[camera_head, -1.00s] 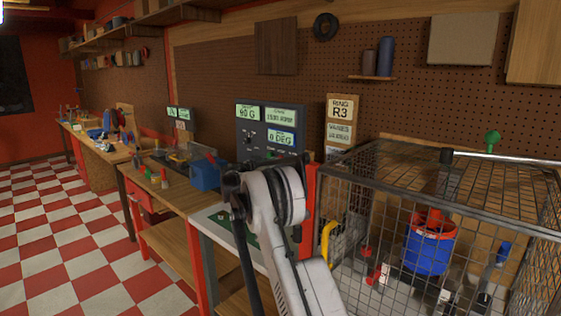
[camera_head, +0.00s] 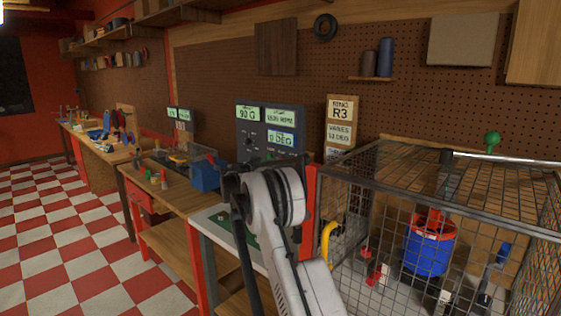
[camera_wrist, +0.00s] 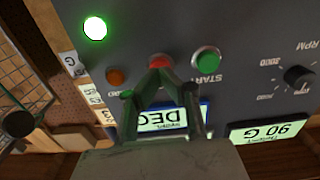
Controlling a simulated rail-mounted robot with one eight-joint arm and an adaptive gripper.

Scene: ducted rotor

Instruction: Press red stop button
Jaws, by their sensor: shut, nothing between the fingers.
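The red stop button (camera_wrist: 160,61) is on the grey control panel (camera_wrist: 145,25) in the wrist view. My gripper (camera_wrist: 160,73) is shut and empty. Its fingertips meet right at the button and cover its lower part; I cannot tell whether they press it or only sit just in front. In the head view the control panel (camera_head: 249,143) stands behind my arm, against the pegboard. There the red button cannot be made out, and my gripper is hidden behind my arm.
A green START button (camera_wrist: 207,61) sits close right of the red one. An orange button or lamp (camera_wrist: 116,77) is to the left, and a lit green lamp (camera_wrist: 95,28) above it. A black knob (camera_wrist: 299,76) is further right. A wire cage (camera_head: 440,185) stands right of my arm.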

